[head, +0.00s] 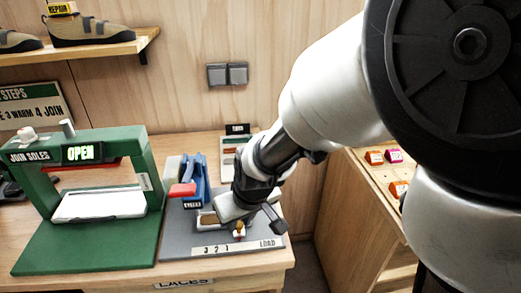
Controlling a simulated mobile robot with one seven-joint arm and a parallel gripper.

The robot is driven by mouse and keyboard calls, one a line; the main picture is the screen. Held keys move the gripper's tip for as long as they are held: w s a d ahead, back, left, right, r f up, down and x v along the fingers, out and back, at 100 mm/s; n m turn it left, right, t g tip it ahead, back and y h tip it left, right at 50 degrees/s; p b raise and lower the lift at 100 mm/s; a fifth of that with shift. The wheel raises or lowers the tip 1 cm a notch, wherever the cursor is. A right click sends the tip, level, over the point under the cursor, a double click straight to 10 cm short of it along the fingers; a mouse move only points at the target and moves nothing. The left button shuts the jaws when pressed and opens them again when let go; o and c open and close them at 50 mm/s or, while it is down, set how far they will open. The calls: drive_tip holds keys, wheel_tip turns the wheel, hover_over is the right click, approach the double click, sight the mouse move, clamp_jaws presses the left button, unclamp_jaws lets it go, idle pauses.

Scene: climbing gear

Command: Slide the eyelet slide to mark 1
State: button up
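The eyelet station is a grey base (185,243) with a blue press (195,178) that has a red part on its left. A pale strip (243,246) along its front edge reads 3, 2, 1 and LOAD from left to right. The slide's small knob (239,232), red and gold, shows behind the strip, between 1 and LOAD and nearer to 1. A brown piece (208,219) lies in a pale holder left of my gripper. My gripper (254,224) is low over the slide, beside the knob. Its hand hides part of the slide, and its grip on the knob is unclear.
A green sole-joining press (48,185) with an OPEN display stands at left. A small device (230,145) sits behind the station. The bench (235,265) ends just right of the base. A separate wooden cabinet (365,200) with orange and pink items stands further right.

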clamp_jaws()
drive_tip(key=shift+s+a+r+p, duration=0.15)
drive_tip(key=shift+s+a+p, duration=0.05)
drive_tip(key=shift+a+p, duration=0.45)
drive_tip(key=shift+s+a+r+p, duration=0.1)
drive_tip(key=shift+s+a+p, duration=0.05)
drive_tip(key=shift+a+p, duration=0.4)
drive_tip(key=shift+a+f, duration=0.2)
drive_tip(key=shift+a, duration=0.25)
drive_tip(key=shift+o, duration=0.9)
unclamp_jaws()
drive_tip(key=p+v, duration=0.3)
drive_tip(key=v, duration=1.4)
drive_tip(key=shift+r, duration=0.25)
